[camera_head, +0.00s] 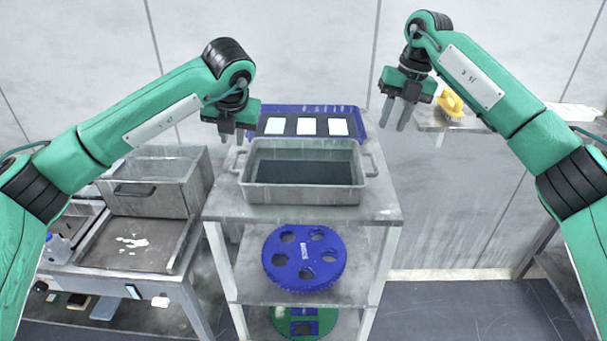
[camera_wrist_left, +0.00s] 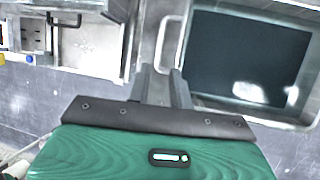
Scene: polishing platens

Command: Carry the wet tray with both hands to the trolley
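The wet tray is a grey metal tray (camera_head: 304,195) with a dark pool inside and a loop handle at each end. It sits level on the top of a grey shelf unit (camera_head: 225,205). In the left wrist view the tray (camera_wrist_left: 200,92) lies to the right, with bright reflections on its dark surface. My left gripper (camera_head: 232,139) is open and empty, just above and behind the left handle (camera_head: 238,160). Its fingers (camera_wrist_left: 168,72) point towards the handle side. My right gripper (camera_head: 396,117) is open and empty, above and right of the right handle (camera_head: 371,165).
A blue tray (camera_head: 350,112) with several white squares lies behind the wet tray. A blue perforated disc (camera_head: 304,272) and a green disc (camera_head: 290,326) lie on lower shelves. A sink bench (camera_head: 90,255) stands left. A yellow item (camera_head: 450,101) rests on a right-hand shelf.

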